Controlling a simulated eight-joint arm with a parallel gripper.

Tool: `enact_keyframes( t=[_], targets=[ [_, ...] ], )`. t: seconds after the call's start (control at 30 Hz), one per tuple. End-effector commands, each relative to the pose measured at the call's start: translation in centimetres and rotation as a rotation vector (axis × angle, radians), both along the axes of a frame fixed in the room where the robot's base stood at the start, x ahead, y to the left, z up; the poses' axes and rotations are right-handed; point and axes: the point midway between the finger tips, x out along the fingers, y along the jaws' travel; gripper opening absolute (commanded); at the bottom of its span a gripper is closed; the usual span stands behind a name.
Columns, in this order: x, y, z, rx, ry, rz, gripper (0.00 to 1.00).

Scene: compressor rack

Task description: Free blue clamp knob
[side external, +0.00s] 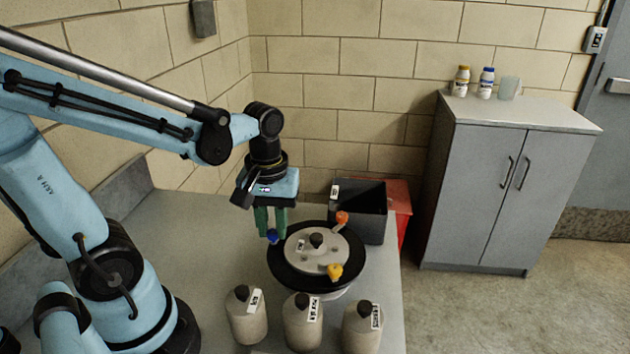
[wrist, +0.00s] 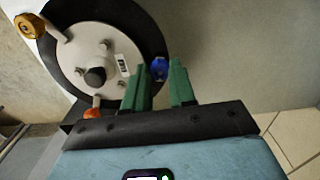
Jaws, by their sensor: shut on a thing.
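The blue clamp knob (side external: 273,236) sits at the left edge of a round black-rimmed unit (side external: 316,285). In the wrist view the blue knob (wrist: 159,68) shows between and just beyond the green fingertips. My gripper (side external: 270,232) points down with its green fingers at the knob, shut on it. The wrist view also shows my gripper (wrist: 162,75) at the rim. An orange-red knob (side external: 342,218) and a yellow knob (side external: 335,271) sit elsewhere around the pale lid (side external: 312,263), which has a dark central knob (side external: 316,240).
Several labelled grey bottles (side external: 303,322) stand along the front of the bench. A black bin (side external: 360,212) stands behind the unit, with a red container (side external: 398,215) beside it. A grey cabinet (side external: 500,190) is at the right. The bench left of the unit is clear.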

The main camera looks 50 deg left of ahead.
Motion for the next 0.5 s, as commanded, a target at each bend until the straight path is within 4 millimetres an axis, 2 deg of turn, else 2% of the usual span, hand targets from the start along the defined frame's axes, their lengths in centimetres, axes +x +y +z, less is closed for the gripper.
enact_keyframes(
  t=[0.23,0.5],
  targets=[
    [-0.02,-0.01,0.03,-0.001,0.002,0.116,0.0],
    [-0.02,-0.02,0.03,-0.001,0.002,0.163,0.0]
  ],
)
